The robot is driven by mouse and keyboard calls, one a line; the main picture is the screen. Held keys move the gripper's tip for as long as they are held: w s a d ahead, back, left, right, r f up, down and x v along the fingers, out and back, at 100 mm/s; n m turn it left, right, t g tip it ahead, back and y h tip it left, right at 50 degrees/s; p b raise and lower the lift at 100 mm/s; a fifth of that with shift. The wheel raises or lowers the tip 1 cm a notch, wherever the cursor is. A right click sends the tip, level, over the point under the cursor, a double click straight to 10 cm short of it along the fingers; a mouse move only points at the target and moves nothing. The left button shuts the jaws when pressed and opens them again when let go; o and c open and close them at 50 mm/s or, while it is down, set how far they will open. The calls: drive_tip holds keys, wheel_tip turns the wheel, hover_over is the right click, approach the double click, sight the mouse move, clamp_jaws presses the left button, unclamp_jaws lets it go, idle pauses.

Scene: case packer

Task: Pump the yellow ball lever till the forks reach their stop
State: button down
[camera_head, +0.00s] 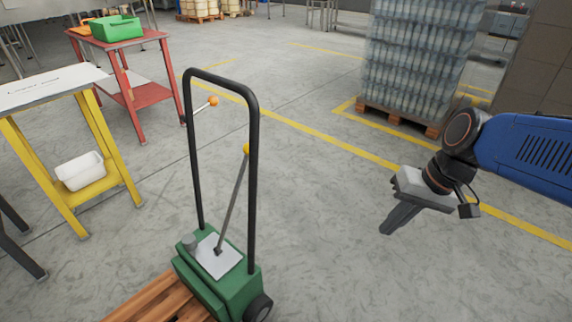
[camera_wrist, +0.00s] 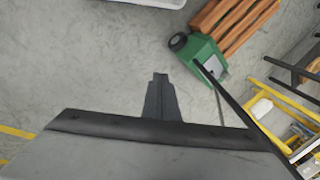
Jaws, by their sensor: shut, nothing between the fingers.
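A green pallet truck (camera_head: 235,285) with a tall black loop handle (camera_head: 253,180) stands at the lower middle of the head view. A grey lever (camera_head: 233,200) rises from its pale top plate, slightly tilted, with a yellow ball (camera_head: 246,149) on its end. A shorter lever with an orange ball (camera_head: 213,101) sticks out by the handle's left post. The truck (camera_wrist: 198,57) also shows in the wrist view.
A yellow-framed table (camera_head: 50,88) with a white bin (camera_head: 80,171) and a red table (camera_head: 118,42) with a green crate (camera_head: 116,28) stand left. A wrapped bottle stack (camera_head: 415,60) stands back right. Floor between truck and gripper is clear.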

drive_tip(key=w+a+f+m+g+y, duration=0.25)
drive_tip(key=w+a+y, duration=0.45)
drive_tip(key=w, duration=0.4)
drive_tip(key=w+a+f+m+g+y, duration=0.1)
drive_tip(key=w+a+f+m+y, duration=0.2)
drive_tip(key=w+a, duration=0.7)
drive_tip(key=w+d+f+m+t+y, duration=0.2)
drive_tip(key=w+f+m+t+y, duration=0.3)
drive_tip(key=w+f, duration=1.5)
drive_tip(key=w+m+t, duration=0.3)
drive_tip(key=t, duration=0.3)
drive_tip(key=shift+w, duration=0.15)
drive_tip(key=shift+a, duration=0.1)
